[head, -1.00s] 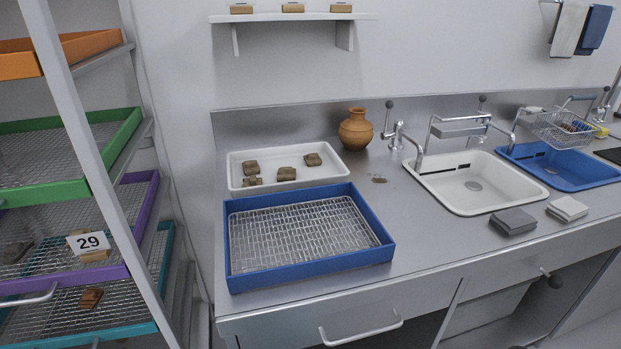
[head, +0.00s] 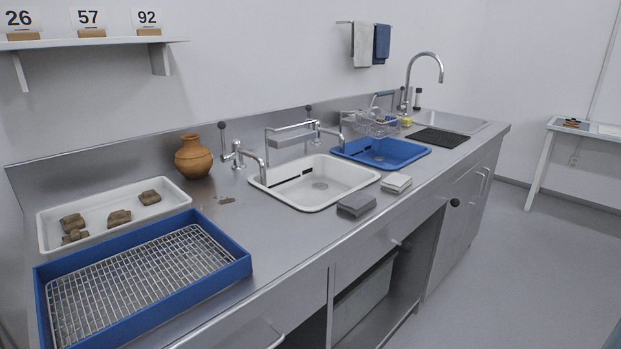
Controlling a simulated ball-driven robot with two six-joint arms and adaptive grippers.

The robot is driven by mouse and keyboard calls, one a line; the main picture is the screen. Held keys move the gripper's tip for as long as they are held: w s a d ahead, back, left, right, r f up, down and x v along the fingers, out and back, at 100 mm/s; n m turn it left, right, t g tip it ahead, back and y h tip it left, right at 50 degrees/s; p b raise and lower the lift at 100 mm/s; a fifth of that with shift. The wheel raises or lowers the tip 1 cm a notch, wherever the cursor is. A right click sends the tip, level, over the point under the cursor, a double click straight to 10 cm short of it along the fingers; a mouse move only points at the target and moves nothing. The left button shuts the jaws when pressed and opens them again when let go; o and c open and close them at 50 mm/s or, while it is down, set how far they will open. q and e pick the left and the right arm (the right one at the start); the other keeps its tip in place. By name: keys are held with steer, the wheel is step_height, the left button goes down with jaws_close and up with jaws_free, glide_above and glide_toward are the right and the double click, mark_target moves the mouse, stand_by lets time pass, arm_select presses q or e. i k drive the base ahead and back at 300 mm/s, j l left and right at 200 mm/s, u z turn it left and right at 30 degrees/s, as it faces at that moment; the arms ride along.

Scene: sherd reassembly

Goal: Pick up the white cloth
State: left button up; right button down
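A folded white cloth (head: 396,182) lies flat on the steel counter, near its front edge, in front of the gap between the white basin and the blue basin. A folded grey cloth (head: 356,204) lies just to its left. Another whitish cloth (head: 362,45) hangs on the wall rail beside a blue cloth (head: 381,44). Neither of my grippers shows in the head view.
A white basin (head: 338,204) and a blue basin (head: 421,152) have taps behind them. A blue mesh tray (head: 243,267), a white tray (head: 43,232) with several sherds and a clay pot (head: 193,157) stand at left. The floor (head: 520,265) at right is clear.

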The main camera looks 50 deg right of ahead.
mark_target(396, 184)
steer(key=z, duration=2.1)
